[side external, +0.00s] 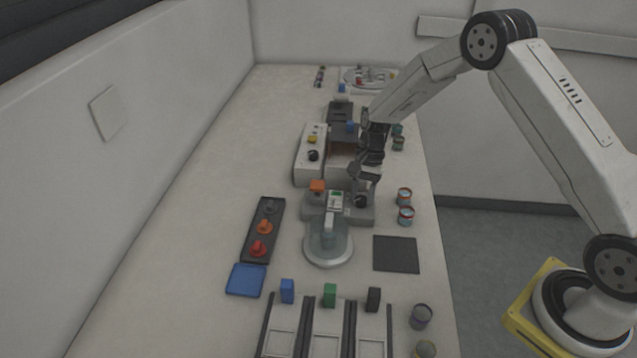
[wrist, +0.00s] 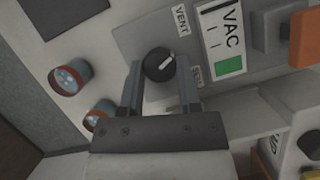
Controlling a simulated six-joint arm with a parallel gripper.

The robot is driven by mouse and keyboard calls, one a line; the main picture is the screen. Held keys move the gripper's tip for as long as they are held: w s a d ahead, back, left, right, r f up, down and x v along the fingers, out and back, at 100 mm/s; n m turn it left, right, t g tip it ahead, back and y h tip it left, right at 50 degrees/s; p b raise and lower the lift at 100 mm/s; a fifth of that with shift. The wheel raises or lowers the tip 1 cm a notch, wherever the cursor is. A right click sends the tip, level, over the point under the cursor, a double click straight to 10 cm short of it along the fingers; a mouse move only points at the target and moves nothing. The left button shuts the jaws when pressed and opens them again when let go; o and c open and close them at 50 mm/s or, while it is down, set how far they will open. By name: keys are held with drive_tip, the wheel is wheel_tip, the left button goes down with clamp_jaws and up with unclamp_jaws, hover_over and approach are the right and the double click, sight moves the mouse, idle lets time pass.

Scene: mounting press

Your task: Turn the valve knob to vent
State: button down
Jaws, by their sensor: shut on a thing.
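The valve knob (wrist: 159,64) is round and black with a white pointer line, on a grey panel in the wrist view. Its pointer slants to the upper right, between the VENT label (wrist: 181,20) and a second, partly hidden label (wrist: 195,74). My gripper (wrist: 160,78) has one finger on each side of the knob and is shut on it. In the side view my gripper (side external: 362,180) reaches down to the right end of the grey vacuum unit (side external: 310,212), where the knob (side external: 361,201) shows small and dark.
The VAC display (wrist: 221,38) shows a green block beside the labels. An orange block (side external: 317,186) stands left on the unit. A clear-domed chamber (side external: 328,245) sits in front. Cups (side external: 405,215) stand to the right, and a dark mat (side external: 396,254) lies near them.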

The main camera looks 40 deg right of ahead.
drive_tip(key=shift+w+n+g+h, duration=0.1)
drive_tip(key=shift+n+g+h, duration=0.3)
drive_tip(key=shift+n, duration=1)
drive_tip(key=shift+c, duration=1.5)
unclamp_jaws()
drive_tip(key=shift+r, duration=0.1)
drive_tip(key=v, duration=0.7)
drive_tip(key=shift+w+r, duration=0.15)
drive_tip(key=shift+r, duration=0.15)
